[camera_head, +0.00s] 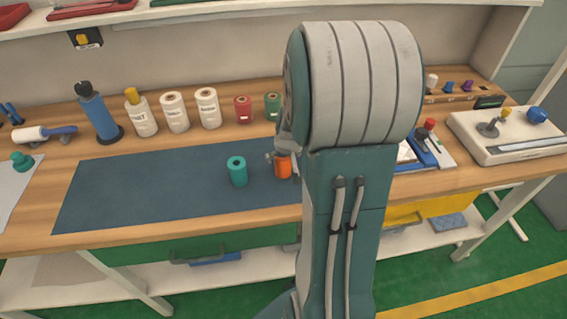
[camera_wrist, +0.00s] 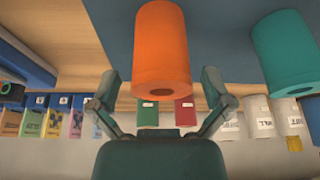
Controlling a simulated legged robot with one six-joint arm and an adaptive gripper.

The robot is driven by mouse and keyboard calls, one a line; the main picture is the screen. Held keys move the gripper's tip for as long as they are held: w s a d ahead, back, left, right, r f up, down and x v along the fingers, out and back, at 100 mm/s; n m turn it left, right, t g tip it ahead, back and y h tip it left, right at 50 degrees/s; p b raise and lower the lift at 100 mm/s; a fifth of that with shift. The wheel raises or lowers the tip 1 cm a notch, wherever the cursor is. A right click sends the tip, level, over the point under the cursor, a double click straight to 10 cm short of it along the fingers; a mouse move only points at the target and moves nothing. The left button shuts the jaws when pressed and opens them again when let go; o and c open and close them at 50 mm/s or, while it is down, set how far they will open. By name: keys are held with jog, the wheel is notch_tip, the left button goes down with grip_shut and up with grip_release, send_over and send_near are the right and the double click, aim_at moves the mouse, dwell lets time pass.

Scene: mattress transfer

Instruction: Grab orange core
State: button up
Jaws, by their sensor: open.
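The orange core (camera_head: 283,168) stands upright on the blue-grey mat (camera_head: 150,190), partly hidden by my arm in the head view. In the wrist view, which looks upside down, the orange core (camera_wrist: 162,45) fills the top middle, its hollow end showing. My gripper (camera_wrist: 160,80) is open, with one finger on each side of the core's near end and visible gaps to both. In the head view only a bit of my gripper (camera_head: 272,158) shows beside the core, the rest hidden behind my arm.
A teal core (camera_head: 237,172) stands close by on the left; it also shows in the wrist view (camera_wrist: 283,45). Red (camera_head: 243,110), green (camera_head: 272,106) and several white rolls line the back. The left of the mat is clear.

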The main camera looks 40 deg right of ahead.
jog(key=shift+w+f, duration=0.25)
jog(key=shift+f, duration=0.35)
jog(key=c, duration=1.1)
jog(key=shift+c, duration=0.2)
jog(key=shift+r, duration=0.15)
